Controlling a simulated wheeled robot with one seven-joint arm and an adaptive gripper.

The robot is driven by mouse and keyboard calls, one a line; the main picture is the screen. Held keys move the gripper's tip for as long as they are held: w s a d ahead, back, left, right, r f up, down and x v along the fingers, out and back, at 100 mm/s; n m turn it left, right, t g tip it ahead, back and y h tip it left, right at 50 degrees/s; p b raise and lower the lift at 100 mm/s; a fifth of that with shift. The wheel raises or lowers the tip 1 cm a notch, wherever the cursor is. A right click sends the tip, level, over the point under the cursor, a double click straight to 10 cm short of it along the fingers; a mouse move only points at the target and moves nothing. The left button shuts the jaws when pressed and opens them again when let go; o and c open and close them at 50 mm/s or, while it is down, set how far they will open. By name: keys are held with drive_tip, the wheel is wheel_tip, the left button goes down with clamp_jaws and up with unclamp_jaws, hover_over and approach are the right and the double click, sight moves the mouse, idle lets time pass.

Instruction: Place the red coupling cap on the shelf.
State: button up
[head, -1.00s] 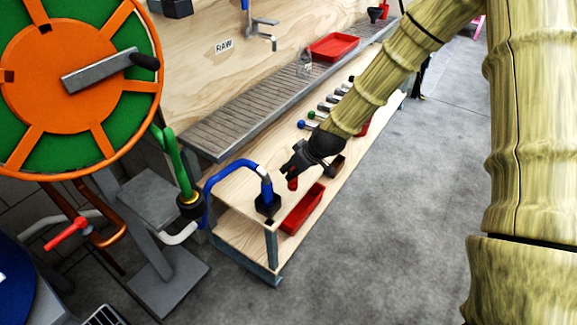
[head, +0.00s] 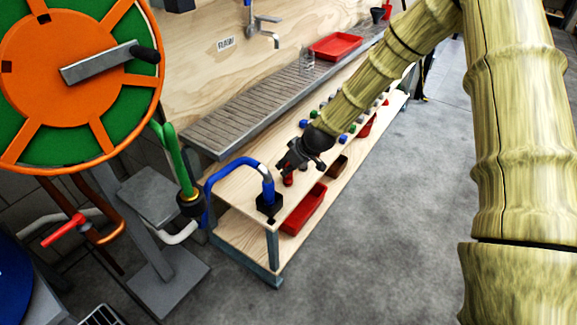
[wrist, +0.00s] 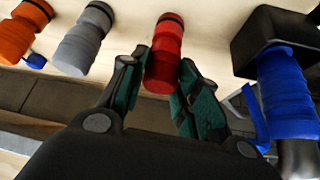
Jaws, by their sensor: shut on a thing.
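The red coupling cap (wrist: 163,62) stands between the two fingers of my gripper (wrist: 165,72) in the wrist view, with a dark band at its far end. The fingers are shut on its sides. In the head view, my gripper (head: 288,170) holds the cap (head: 288,181) over the pale wooden shelf (head: 238,186), near its front edge. The cap's far end looks close to or against the wood; I cannot tell if it bears on it.
A blue hose (head: 232,163) on a black block (head: 269,205) stands left of my gripper. A red bin (head: 304,209) sits on the lower board. Grey (wrist: 82,40) and orange (wrist: 22,32) caps stand to the left in the wrist view. Open floor lies right.

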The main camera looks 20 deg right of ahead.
drive_tip(key=shift+f, duration=0.2)
drive_tip(key=o, duration=1)
drive_tip(key=shift+r, duration=0.1)
